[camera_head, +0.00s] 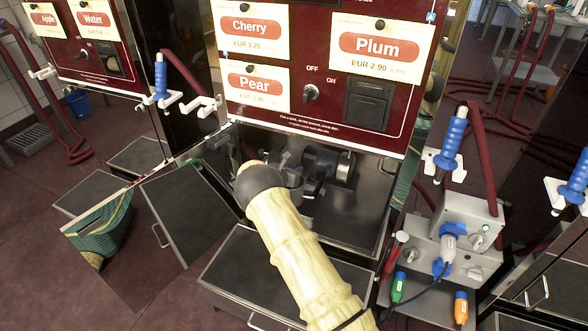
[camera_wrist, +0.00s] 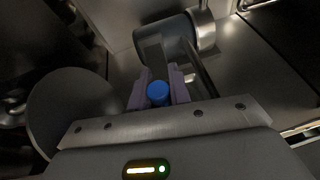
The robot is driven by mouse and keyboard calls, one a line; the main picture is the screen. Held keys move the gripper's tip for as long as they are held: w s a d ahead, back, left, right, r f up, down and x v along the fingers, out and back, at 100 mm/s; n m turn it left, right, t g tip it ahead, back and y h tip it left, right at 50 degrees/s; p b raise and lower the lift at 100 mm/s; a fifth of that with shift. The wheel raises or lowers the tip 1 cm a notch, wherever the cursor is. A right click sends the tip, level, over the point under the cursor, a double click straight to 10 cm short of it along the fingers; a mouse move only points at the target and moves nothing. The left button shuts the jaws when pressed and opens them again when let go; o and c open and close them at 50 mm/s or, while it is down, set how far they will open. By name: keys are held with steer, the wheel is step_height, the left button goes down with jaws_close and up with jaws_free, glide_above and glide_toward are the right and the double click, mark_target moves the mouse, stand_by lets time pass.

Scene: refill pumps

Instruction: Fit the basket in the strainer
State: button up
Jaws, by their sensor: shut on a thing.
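In the wrist view, my gripper (camera_wrist: 160,86) has its purple fingers shut on a piece with a round blue knob (camera_wrist: 158,92). This looks like the handle of the basket; the basket's body is hidden from me. A metal cylinder (camera_wrist: 206,32) lies just beyond the fingers, and a large grey disc (camera_wrist: 75,108) is at the left. I cannot tell for sure which part is the strainer. In the head view, my arm reaches into the open lower cabinet, and its wrist hides the gripper and the basket. Grey metal fittings (camera_head: 291,172) show just past the wrist.
A dark motor-like unit (camera_head: 325,164) stands in the cabinet right of my wrist. The red price panel (camera_head: 320,70) overhangs the opening. An open cabinet door (camera_head: 190,212) is at the left. A grey box with hoses and plugs (camera_head: 452,240) stands at the right.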

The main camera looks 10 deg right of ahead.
steer(key=shift+f+b, duration=0.8)
steer(key=shift+f, duration=0.45)
steer(key=o, duration=0.9)
steer(key=p+v, duration=0.4)
steer(key=v, duration=1.3)
steer(key=shift+s+a+r, duration=0.1)
steer(key=shift+s, duration=0.05)
